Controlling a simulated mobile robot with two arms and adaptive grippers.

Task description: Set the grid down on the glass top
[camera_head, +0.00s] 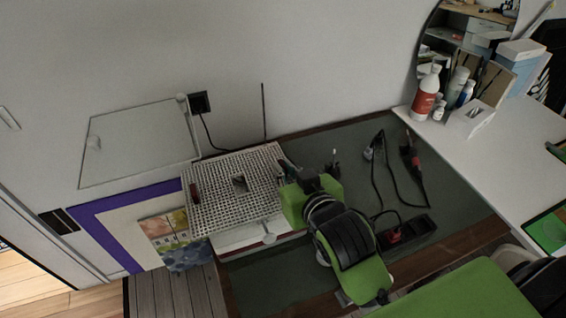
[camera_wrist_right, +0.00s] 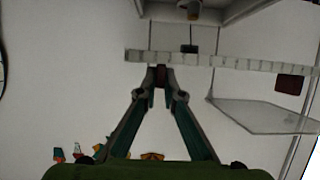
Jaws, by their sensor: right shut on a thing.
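The grid (camera_head: 226,205) is a pale, perforated square panel with a small hole near its middle. It looks roughly level over the left part of the dark grey-green desk top (camera_head: 355,150), which may be the glass top. A red-brown tab (camera_head: 195,193) shows on its left side. My right gripper (camera_head: 286,172) is at the grid's right edge. In the right wrist view, the grid (camera_wrist_right: 235,64) is a thin edge-on strip, and the gripper (camera_wrist_right: 160,75) is shut on a dark red-brown part of it. Whether the grid touches anything underneath is hidden.
A white box (camera_head: 255,240) with a round knob is under the grid's front edge. A soldering iron (camera_head: 412,160) with its cable and a dark power strip (camera_head: 405,235) lie to the right. Bottles (camera_head: 427,95) stand on the white table. A thin rod (camera_head: 264,112) rises behind.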

